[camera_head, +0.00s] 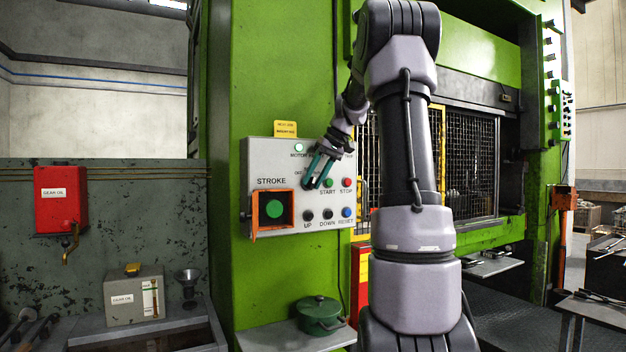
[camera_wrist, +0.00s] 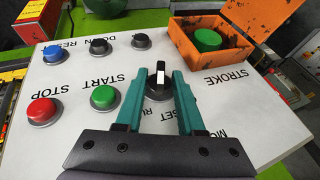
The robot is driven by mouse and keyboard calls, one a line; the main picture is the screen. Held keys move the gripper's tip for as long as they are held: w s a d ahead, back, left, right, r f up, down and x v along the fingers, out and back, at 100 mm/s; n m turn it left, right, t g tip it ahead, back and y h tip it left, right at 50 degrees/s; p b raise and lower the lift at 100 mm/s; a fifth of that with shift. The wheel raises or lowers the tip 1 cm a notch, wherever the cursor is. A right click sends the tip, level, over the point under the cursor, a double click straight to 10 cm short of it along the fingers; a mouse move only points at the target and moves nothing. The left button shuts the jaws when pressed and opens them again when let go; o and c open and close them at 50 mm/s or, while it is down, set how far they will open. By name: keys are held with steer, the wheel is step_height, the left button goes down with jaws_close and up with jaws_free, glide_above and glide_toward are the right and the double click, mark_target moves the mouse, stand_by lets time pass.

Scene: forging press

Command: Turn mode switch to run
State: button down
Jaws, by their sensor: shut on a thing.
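The mode switch (camera_wrist: 160,74) is a black round knob with a white mark on its raised grip. It sits on the light grey control panel (camera_wrist: 75,72). In the wrist view the panel lettering is upside down and the knob's grip stands roughly upright in the picture. My gripper (camera_wrist: 163,76) is shut on the knob, with one teal finger on each side of it. The "SET" and "RUN" labels are partly covered by the fingers. In the head view my gripper (camera_head: 314,184) is at the panel's middle and hides most of the switch.
A green START button (camera_wrist: 104,97) and a red STOP button (camera_wrist: 41,110) lie beside my fingers. An orange guard box (camera_wrist: 226,28) surrounds the green STROKE button (camera_wrist: 207,40). Black DOWN and UP buttons and a blue RESET button (camera_head: 347,212) form another row.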

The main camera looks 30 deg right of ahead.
steer(key=y, duration=0.3)
steer(key=m+y, duration=0.1)
steer(key=shift+d+f+y, duration=0.15)
steer(key=shift+d+y, duration=0.15)
steer(key=shift+d, duration=0.05)
stand_by(0.4)
steer(key=c, duration=0.9)
jaws_free()
steer(key=v, duration=1)
steer(key=shift+s+d, duration=0.25)
steer(key=shift+d, duration=0.15)
steer(key=shift+a, duration=0.1)
